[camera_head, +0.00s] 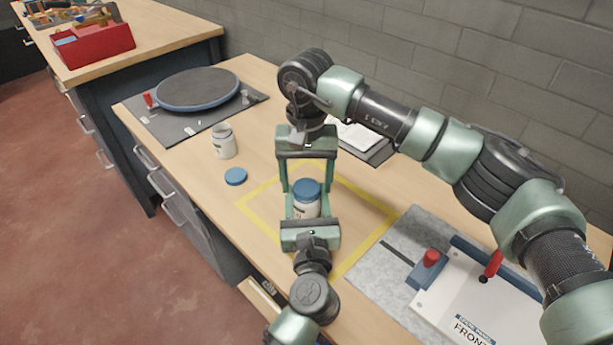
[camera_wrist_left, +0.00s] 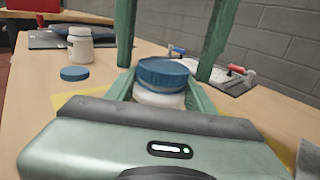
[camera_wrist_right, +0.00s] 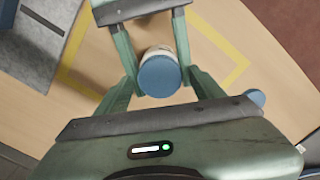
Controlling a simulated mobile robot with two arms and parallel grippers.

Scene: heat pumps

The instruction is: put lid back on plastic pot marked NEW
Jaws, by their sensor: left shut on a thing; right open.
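A white plastic pot (camera_head: 306,207) with a blue lid (camera_head: 306,188) on top stands upright inside the yellow taped square. My left gripper (camera_head: 309,214) is shut on this pot low down; the pot shows between its fingers in the left wrist view (camera_wrist_left: 160,98). My right gripper (camera_head: 307,186) is open, its fingers either side of the blue lid, which shows from above in the right wrist view (camera_wrist_right: 159,76). A second white pot (camera_head: 223,142), open, stands to the left. A loose blue lid (camera_head: 235,176) lies flat near it. I cannot read NEW on either pot.
A round dark plate with a blue rim (camera_head: 197,89) lies on a grey mat behind the open pot. A grey mat with a front panel (camera_head: 467,305) is at right. A notebook (camera_head: 357,136) lies by the wall. Bare wood surrounds the loose lid.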

